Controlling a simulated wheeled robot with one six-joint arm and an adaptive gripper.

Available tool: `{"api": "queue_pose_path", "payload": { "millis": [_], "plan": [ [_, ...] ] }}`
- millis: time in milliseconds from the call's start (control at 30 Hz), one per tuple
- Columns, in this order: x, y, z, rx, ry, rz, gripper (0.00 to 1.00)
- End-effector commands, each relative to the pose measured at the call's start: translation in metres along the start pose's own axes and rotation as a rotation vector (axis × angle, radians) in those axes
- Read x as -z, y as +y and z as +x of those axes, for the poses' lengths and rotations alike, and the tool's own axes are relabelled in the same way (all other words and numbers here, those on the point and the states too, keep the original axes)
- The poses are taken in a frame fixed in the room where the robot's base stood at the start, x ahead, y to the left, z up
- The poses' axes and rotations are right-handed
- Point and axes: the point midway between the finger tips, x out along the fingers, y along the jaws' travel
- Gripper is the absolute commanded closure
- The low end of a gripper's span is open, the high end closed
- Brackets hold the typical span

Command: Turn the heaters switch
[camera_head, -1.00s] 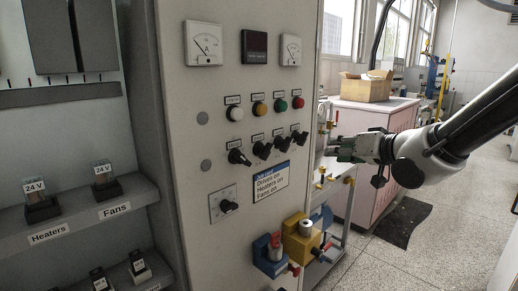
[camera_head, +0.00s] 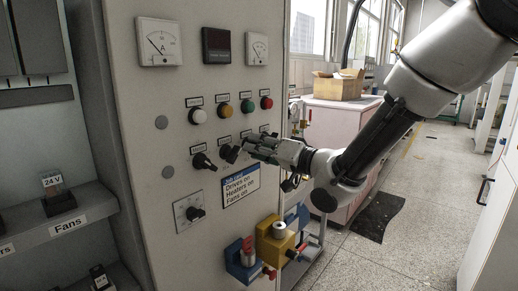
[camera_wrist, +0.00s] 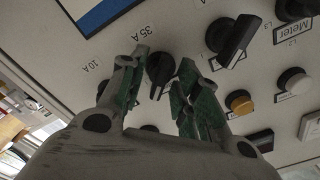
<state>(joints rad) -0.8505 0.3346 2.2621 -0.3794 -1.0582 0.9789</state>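A row of black rotary switches runs across the grey control panel (camera_head: 150,115). The fingers are apart, one on each side; contact is unclear. In the head view my gripper (camera_head: 258,146) is at the panel and hides the row's right part. The leftmost switch (camera_head: 203,162) and its neighbour (camera_head: 229,153) show.
A job card (camera_head: 240,184) reading "Drives on, Heaters on, Fans off" is below the switches. White (camera_head: 198,116), orange (camera_head: 225,111), green (camera_head: 247,105) and red (camera_head: 267,103) caps are above. Yellow (camera_head: 275,241) and blue (camera_head: 241,262) blocks jut out low down.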

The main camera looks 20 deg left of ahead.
Motion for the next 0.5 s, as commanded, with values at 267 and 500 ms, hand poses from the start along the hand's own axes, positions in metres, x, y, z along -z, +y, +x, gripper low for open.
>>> {"api": "queue_pose_path", "payload": {
  "millis": [267, 500],
  "plan": [
    [0.0001, 0.0002, 0.0000, -0.001, 0.000, 0.000, 0.81],
    [0.0002, 0.0003, -0.0002, -0.001, 0.001, -0.001, 1.00]
  ]
}}
